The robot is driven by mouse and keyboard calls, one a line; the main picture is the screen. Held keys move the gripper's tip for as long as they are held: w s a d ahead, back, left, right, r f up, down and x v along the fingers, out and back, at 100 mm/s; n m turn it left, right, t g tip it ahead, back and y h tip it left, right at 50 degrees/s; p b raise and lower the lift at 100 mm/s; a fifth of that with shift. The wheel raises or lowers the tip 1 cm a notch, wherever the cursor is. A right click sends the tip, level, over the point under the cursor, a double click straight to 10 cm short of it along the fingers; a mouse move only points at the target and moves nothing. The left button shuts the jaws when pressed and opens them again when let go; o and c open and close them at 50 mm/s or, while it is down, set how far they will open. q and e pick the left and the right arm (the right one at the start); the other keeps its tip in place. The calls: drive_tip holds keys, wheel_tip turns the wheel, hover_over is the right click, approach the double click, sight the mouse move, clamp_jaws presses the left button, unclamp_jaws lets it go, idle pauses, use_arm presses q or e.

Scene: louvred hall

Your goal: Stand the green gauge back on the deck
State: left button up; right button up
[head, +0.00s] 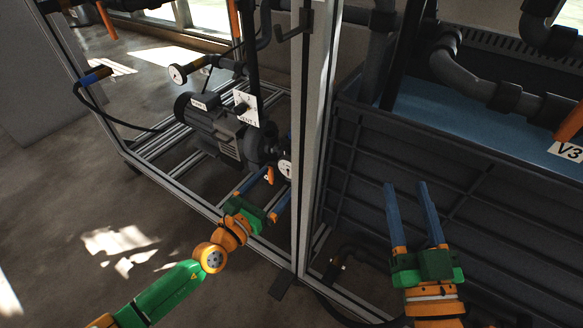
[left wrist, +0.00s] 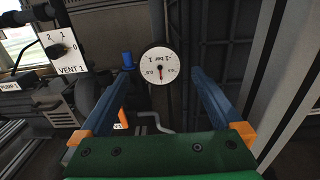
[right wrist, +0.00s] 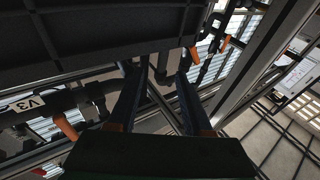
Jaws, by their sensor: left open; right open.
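I see no gauge that is plainly green, and cannot tell which surface is the deck. A white-faced round gauge (head: 284,168) is partly hidden by the upright post, just beyond my left gripper (head: 279,177). In the left wrist view its dial (left wrist: 160,66) faces the camera, between the ends of the open, empty fingers; I see no contact. Another white-faced gauge (head: 178,75) is on the pipework at the upper left. My right gripper (head: 406,185) is open and empty in front of the dark tank wall (head: 350,160).
A dark motor pump (head: 215,128) sits on the metal frame (head: 165,165) left of the post (head: 313,130). A white VENT 1 dial plate (head: 245,107) is above it. Orange-handled valves (head: 570,122) and thick pipes are at the upper right.

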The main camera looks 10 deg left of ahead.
sight(288, 170)
use_arm(q)
drive_tip(key=b+x, duration=0.1)
drive_tip(key=x, duration=0.4)
drive_tip(key=shift+w+d+f, duration=0.1)
drive_tip(key=shift+w, duration=0.3)
use_arm(e)
drive_tip(key=s+r+n+t+y, duration=0.1)
drive_tip(key=s+r+t+y, duration=0.1)
drive_tip(key=s+r+t, duration=0.2)
wheel_tip(288, 170, up, 4)
drive_tip(key=shift+a+f+t+y, duration=0.15)
drive_tip(key=shift+t+y, duration=0.15)
drive_tip(key=shift+t, duration=0.1)
use_arm(q)
clamp_jaws()
drive_tip(key=shift+s, duration=0.4)
drive_tip(key=v, duration=0.6)
drive_tip(key=shift+p, duration=0.35)
use_arm(e)
drive_tip(key=shift+r, duration=0.45)
use_arm(q)
drive_tip(key=shift+s, duration=0.1)
